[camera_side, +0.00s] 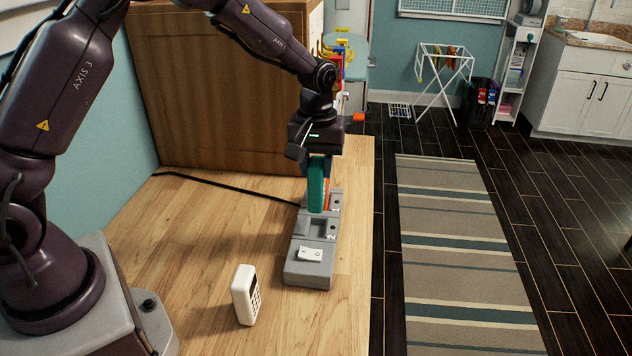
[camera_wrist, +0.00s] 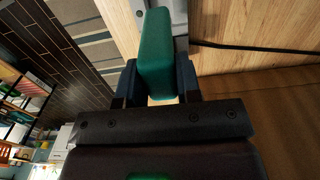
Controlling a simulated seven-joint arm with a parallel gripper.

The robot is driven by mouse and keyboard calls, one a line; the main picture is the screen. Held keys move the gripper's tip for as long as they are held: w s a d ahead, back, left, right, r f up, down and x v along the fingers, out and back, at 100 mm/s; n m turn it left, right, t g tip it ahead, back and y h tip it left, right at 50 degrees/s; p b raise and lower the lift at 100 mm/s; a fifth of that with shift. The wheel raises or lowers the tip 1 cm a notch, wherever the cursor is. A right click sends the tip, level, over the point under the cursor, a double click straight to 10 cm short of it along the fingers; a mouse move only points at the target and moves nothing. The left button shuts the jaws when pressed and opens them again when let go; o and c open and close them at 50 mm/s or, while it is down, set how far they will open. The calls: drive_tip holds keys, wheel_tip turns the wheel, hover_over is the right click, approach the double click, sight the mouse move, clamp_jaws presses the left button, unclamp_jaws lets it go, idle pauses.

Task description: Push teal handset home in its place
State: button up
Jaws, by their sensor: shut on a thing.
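The teal handset (camera_side: 317,188) stands upright between the fingers of my gripper (camera_side: 320,168), its lower end at the far part of the grey charging base (camera_side: 296,262). It also shows in the wrist view (camera_wrist: 155,52), held between two dark fingers (camera_wrist: 157,82). My gripper is shut on it and points down from above. Whether the handset is fully seated in its slot cannot be told; the gripper hides its upper part. The base has a recess near a "2" mark and a white piece (camera_side: 311,254) at its near end.
A white handset (camera_side: 245,295) stands upright on the wooden table (camera_side: 200,240), left of the base's near end. A black cable (camera_side: 225,186) runs from the base to the left. A brown wooden cabinet (camera_side: 220,90) stands behind. The table's right edge drops to a dark floor.

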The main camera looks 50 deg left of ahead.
sight(317, 197)
drive_tip(key=shift+f, duration=2.35)
drive_tip(key=shift+f, duration=0.35)
drive_tip(key=shift+f, duration=0.25)
drive_tip(key=shift+f, duration=0.9)
idle(2.4)
drive_tip(key=o, duration=0.9)
drive_tip(key=shift+c, duration=0.2)
drive_tip(key=c, duration=0.4)
